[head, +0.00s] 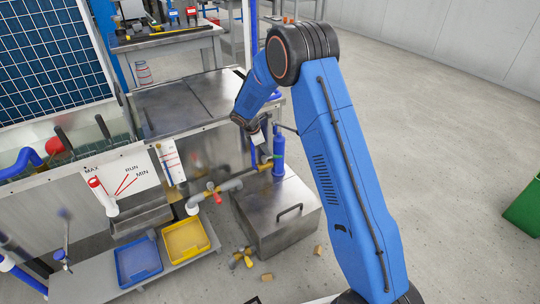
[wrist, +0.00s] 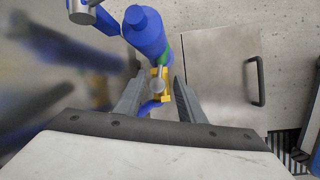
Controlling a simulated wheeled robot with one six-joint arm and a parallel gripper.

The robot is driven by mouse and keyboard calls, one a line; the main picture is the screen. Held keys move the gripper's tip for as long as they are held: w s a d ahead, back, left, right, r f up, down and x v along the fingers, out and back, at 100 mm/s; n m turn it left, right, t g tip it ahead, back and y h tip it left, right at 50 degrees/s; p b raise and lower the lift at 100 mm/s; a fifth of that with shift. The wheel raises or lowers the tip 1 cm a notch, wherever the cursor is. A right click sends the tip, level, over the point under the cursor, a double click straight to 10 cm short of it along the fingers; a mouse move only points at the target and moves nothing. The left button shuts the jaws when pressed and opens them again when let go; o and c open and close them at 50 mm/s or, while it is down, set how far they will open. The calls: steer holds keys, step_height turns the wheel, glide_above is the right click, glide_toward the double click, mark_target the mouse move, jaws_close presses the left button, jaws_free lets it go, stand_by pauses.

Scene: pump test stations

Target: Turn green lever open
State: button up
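A small bit of green, likely the green lever (head: 267,158), shows beside the upright blue cylinder (head: 279,148) over the metal box. In the wrist view the green (wrist: 163,56) is a narrow strip at the blue cylinder's lower edge, just above a yellow fitting (wrist: 160,94) with a grey round end. Most of the lever is hidden. My gripper (wrist: 158,78) is open, with one finger on each side of the yellow fitting. I cannot tell whether either finger touches it. In the head view my gripper is small and partly hidden at the blue cylinder.
A metal box (head: 300,222) with a black handle stands below. A grey pipe with a red-handled valve (head: 213,192) runs left. Blue (head: 139,262) and yellow (head: 186,241) trays sit on the low shelf. Loose brass fittings (head: 242,258) lie on the floor.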

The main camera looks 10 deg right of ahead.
mark_target(270, 157)
steer(key=x, duration=0.6)
steer(key=shift+d+f, duration=0.1)
steer(key=shift+f, duration=0.15)
steer(key=shift+c, duration=0.4)
jaws_close()
